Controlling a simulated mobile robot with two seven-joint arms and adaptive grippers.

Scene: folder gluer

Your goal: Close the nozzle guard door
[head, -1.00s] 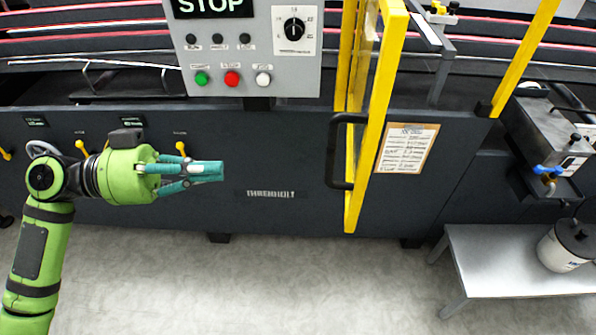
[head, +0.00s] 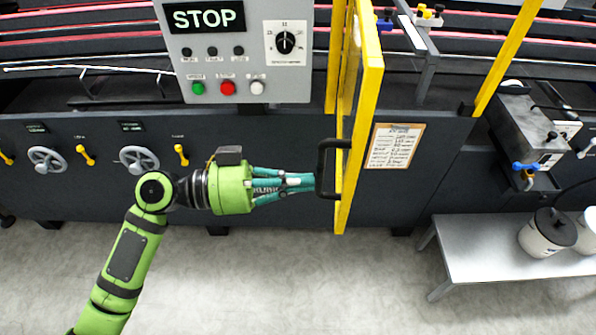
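The nozzle guard door (head: 362,130) has a yellow frame with a clear panel and stands open, jutting out from the machine towards me, seen nearly edge-on. Its black handle (head: 322,170) is a bracket on the left side of the frame, near the lower front end. My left gripper (head: 314,182) is level with the handle, its teal fingertips at the left side of the handle's upright bar. I cannot tell whether they touch it. The fingers look close together from here, and the gap between their tips is hidden. My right gripper is not in view.
A grey control panel (head: 240,60) showing STOP hangs above my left arm. A yellow post (head: 505,60) stands right of the door. The glue unit (head: 520,130) and a low grey table (head: 470,245) with white pots are at the right. The floor in front is clear.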

